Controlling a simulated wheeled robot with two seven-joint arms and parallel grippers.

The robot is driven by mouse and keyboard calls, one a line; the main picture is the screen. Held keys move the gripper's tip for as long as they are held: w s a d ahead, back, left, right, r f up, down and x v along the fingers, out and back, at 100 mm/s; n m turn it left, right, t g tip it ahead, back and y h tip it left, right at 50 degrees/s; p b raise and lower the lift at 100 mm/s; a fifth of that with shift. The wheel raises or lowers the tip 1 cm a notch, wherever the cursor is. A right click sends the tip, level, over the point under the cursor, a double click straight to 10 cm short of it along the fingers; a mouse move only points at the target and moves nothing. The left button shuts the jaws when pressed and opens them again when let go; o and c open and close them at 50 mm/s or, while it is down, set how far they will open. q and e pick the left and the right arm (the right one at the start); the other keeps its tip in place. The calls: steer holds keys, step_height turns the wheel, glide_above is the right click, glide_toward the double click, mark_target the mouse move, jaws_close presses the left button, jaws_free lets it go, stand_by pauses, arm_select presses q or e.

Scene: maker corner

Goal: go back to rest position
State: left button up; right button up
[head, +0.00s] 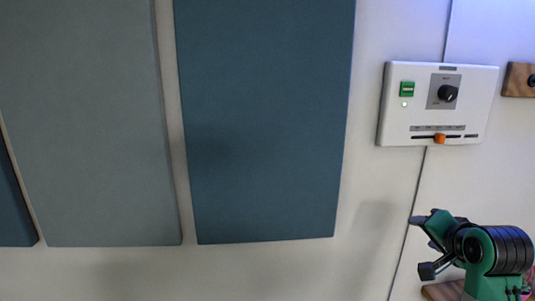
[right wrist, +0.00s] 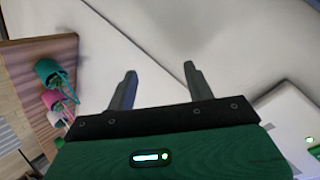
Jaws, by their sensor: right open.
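My right gripper (head: 419,246) is at the lower right of the head view, below the white control panel and apart from it. Its two dark fingers are spread and nothing is between them. In the right wrist view the same open fingers (right wrist: 160,70) point towards a bare pale wall. My left gripper is not in view.
A white control panel (head: 480,92) with a green switch (head: 407,89), a black knob (head: 447,93) and an orange slider (head: 440,139) hangs on the wall. Blue (head: 265,120) and grey (head: 90,120) wall panels hang left. A wooden board (right wrist: 40,60) has teal and pink items.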

steer(key=s+a+f+n+g, duration=0.1)
steer(key=s+a+f+n, duration=0.1)
steer(key=f, duration=0.4)
steer(key=s+a+f+n+g, duration=0.1)
steer(key=s+f, duration=0.1)
steer(key=f, duration=0.4)
steer(key=s+a+f+n+g, duration=0.3)
steer(key=s+a+f+n, duration=0.2)
steer(key=s+f, duration=0.7)
steer(key=s+a+f+n+g, duration=0.3)
steer(key=s+a+f+n, duration=0.1)
steer(key=s+f, duration=0.85)
steer(key=s+f+g+b, duration=0.2)
steer(key=s+f+b, duration=0.1)
steer(key=f, duration=3)
steer(key=s+d+f+g+b, duration=0.1)
steer(key=s+d+f+b, duration=0.1)
steer(key=s+f, duration=1.6)
step_height(320, 180, down, 3)
steer(key=shift+s+d+f+n+y, duration=0.1)
steer(key=shift+s+d+n+y, duration=0.2)
steer(key=shift+s+d+n, duration=0.15)
